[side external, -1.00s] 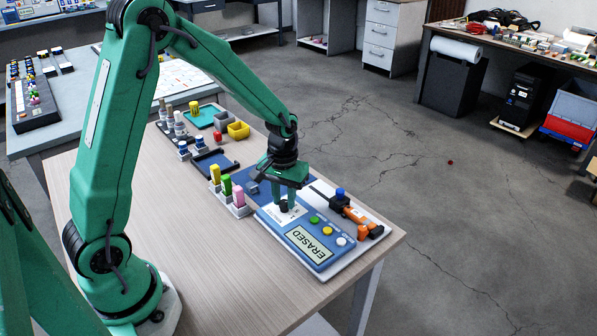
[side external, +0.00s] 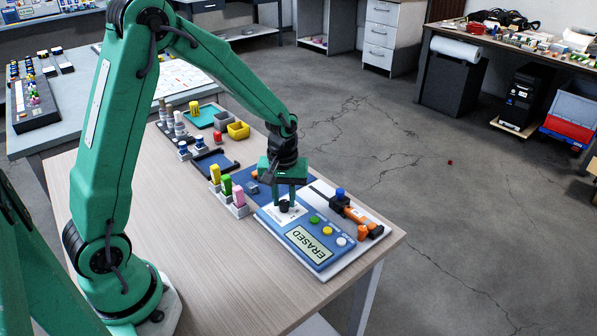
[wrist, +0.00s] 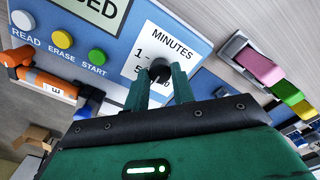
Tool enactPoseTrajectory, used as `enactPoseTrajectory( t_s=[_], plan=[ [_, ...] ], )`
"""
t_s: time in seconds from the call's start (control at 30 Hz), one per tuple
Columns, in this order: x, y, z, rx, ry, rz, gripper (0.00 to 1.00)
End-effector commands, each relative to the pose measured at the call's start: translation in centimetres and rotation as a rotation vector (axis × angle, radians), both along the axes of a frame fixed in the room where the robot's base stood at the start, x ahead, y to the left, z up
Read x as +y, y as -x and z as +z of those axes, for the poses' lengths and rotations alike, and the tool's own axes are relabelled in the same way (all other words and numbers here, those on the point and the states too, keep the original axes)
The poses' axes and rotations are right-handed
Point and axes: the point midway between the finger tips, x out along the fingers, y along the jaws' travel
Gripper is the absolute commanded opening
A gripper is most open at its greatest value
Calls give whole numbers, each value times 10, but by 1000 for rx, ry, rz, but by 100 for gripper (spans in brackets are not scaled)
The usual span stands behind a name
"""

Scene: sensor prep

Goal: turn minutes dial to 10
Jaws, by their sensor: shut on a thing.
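The minutes dial (wrist: 159,68) is a small black knob on a white label reading MINUTES, on a blue panel (wrist: 203,20). In the wrist view "1" and "5" show on the label, and other numbers are partly hidden by the fingers. My gripper (wrist: 160,75) points down at the dial with its two green fingers shut on it, one on each side. In the side view my gripper (side external: 285,203) stands over the dial (side external: 284,206). The panel's display (side external: 308,243) reads ERASED. Which number the dial points at cannot be told.
Green, yellow and white buttons (side external: 327,231) lie beside the display. An orange and black tool (side external: 357,217) lies at the panel's right. Pink, green and yellow blocks (side external: 238,195) stand in grey holders left of the panel. The front of the wooden table (side external: 210,270) is clear.

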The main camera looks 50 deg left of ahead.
Motion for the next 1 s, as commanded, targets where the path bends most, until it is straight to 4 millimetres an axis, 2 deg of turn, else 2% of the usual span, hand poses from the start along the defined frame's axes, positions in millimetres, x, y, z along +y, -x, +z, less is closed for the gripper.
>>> enactPoseTrajectory(
  t_s=[0.03,0.13,0.57,0.77,1.0],
  plan=[
    [0,-1,0,-2,-1,0,27],
    [0,-1,0,-1,0,-1,46],
    [0,0,4,-1,0,-1,47],
    [0,-1,20,-4,-1,-1,47],
    [0,-1,52,-5,-1,-1,47]
  ],
)
